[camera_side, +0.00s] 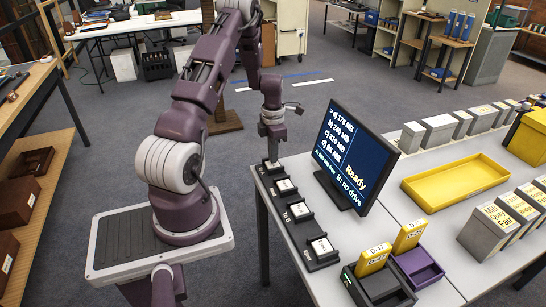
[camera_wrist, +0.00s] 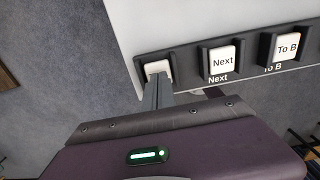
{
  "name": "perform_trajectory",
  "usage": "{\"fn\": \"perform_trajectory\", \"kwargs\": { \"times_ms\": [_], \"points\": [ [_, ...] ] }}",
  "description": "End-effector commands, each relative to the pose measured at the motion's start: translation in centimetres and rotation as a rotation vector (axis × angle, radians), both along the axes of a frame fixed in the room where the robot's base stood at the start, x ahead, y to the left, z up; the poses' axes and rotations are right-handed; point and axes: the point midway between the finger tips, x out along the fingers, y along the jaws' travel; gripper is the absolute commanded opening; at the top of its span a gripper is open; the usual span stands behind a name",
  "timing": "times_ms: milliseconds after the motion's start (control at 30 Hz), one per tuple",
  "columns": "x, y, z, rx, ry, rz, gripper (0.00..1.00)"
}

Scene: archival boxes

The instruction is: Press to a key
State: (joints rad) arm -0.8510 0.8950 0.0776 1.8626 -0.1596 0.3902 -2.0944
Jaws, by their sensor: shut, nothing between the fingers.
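A strip of dark key blocks runs along the left edge of the grey table. In the wrist view, my gripper (camera_wrist: 157,80) is shut and empty, with its fingertips at the leftmost key (camera_wrist: 155,67). I cannot tell whether they touch it; its label is hidden. The key marked "Next" (camera_wrist: 222,60) and the key marked "To B" (camera_wrist: 287,46) lie to its right. In the side view, my gripper (camera_side: 272,157) points down at the far end of the strip. The "To B" key (camera_side: 299,210) and another white key (camera_side: 321,246) are nearer.
A monitor (camera_side: 352,158) beside the keys lists several sizes, with ">" at "a) 178 MB", plus "Ready" and "B: no drive". A yellow tray (camera_side: 408,187), grey boxes (camera_side: 438,130), a dark open box (camera_side: 380,290) and a purple open box (camera_side: 418,268) stand on the tables.

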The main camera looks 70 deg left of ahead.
Motion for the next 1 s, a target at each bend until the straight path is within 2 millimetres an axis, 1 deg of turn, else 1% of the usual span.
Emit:
{"fn": "perform_trajectory", "kwargs": {
  "times_ms": [33,133,467,700,933,1000],
  "points": [
    [0.0,0.0,-0.4,-0.001,0.0,0.0,0.0],
    [0.0,0.0,-0.9,0.0,-0.001,0.0,0.0],
    [0.0,0.0,-1.0,0.0,0.0,0.0,0.0],
    [-0.1,-0.1,-3.1,-0.001,0.003,-0.001,0.0],
    [-0.1,-0.1,-3.1,0.001,0.002,-0.001,0.0],
    [0.0,0.0,-2.8,0.001,0.001,-0.001,0.0]
  ]
}}
